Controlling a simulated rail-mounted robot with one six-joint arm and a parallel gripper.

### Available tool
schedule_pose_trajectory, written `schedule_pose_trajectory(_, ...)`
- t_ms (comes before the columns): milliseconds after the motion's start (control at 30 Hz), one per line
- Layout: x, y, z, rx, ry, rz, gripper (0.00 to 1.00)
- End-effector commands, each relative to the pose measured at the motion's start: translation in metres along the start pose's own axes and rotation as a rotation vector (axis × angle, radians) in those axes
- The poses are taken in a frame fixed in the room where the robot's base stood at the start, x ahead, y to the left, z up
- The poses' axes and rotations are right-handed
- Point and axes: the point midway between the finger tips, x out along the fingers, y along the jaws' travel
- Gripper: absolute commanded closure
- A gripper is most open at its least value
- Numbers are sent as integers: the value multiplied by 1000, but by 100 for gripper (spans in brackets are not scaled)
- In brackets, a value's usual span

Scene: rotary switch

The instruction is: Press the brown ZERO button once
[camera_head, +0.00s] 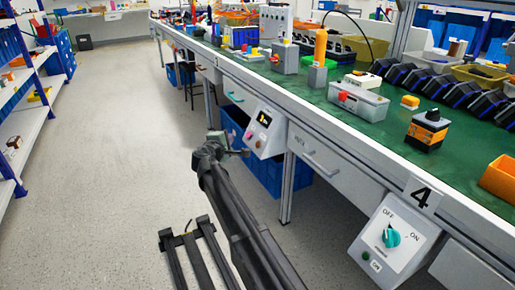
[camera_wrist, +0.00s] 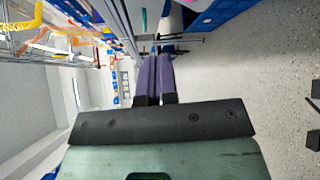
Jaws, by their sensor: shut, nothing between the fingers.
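A white control box (camera_head: 265,129) hangs under the bench's front edge in the head view. It has a small black display (camera_head: 265,120) with a lit yellow reading too small to read. Small pinkish and dark spots sit on its lower left face; I cannot tell which is the brown ZERO button. My gripper (camera_head: 247,153) is just left of the box's lower part, at about its bottom edge; contact cannot be told. In the wrist view its two fingers (camera_wrist: 153,76) are together and empty, and the box is not clearly recognisable.
The green bench top (camera_head: 385,143) carries bins and devices. Blue crates (camera_head: 266,178) stand below it. The grey aisle floor (camera_head: 120,130) is clear.

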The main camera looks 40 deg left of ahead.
Motion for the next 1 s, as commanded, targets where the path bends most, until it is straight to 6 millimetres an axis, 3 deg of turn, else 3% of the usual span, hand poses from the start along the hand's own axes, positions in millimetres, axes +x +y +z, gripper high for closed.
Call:
schedule_pose_trajectory(367, 9, -8, 7, 1, -2, -2, 100)
schedule_pose_trajectory(800, 52, -41, 38, 2, -3, -2, 100)
schedule_pose_trajectory(1000, 61, -46, 45, 2, -2, -2, 100)
